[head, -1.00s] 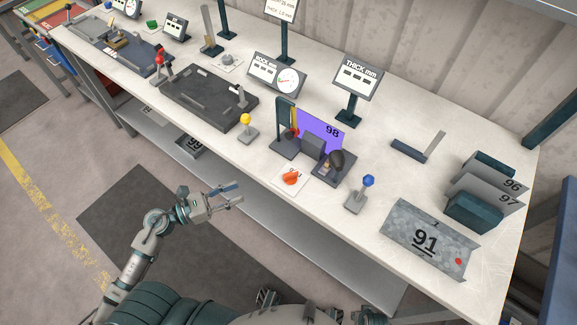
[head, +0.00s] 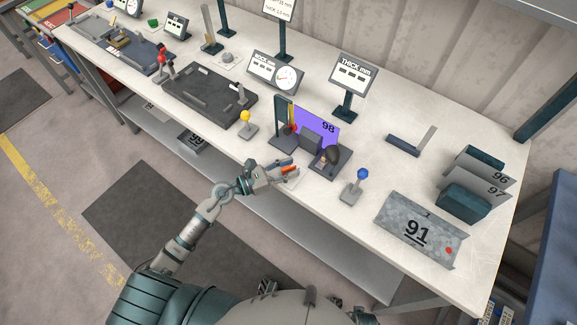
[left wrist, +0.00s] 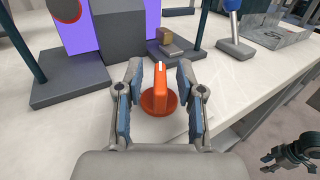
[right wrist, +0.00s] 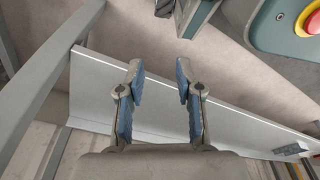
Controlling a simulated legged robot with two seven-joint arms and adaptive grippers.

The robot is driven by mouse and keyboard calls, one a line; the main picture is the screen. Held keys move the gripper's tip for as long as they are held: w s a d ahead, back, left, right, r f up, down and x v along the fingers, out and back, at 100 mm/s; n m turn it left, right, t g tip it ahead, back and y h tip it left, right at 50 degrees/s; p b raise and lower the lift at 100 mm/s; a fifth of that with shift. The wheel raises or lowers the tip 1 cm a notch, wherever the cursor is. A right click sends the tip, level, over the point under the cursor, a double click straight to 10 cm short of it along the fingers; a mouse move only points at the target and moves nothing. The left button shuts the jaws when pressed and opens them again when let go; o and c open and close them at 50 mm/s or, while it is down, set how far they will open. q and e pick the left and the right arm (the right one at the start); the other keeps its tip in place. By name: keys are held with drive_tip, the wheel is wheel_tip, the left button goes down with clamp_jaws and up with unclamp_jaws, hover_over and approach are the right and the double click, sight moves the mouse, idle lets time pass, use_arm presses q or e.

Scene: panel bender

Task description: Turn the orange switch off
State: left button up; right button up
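The orange switch (left wrist: 160,92) is a rotary knob with an upright grip bar and a white line on top. It sits on a pale plate at the bench's front edge. In the head view the switch (head: 287,169) is partly hidden by my left gripper (head: 288,170). In the left wrist view my left gripper (left wrist: 157,85) is open, with one blue-padded finger on each side of the knob and visible gaps between. My right gripper (right wrist: 160,82) is open and empty, away from the switch, below the bench top.
Behind the switch stands a fixture with a purple panel 98 (head: 316,126). A yellow-knobbed lever (head: 246,122) is to its left and a blue-knobbed lever (head: 357,183) to its right. A metal part 91 (head: 418,230) lies at the right front.

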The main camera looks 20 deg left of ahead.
use_arm(q)
drive_tip(key=shift+w+d, duration=0.1)
drive_tip(key=shift+d, duration=0.2)
drive_tip(key=shift+a, duration=0.15)
drive_tip(key=shift+c, duration=0.2)
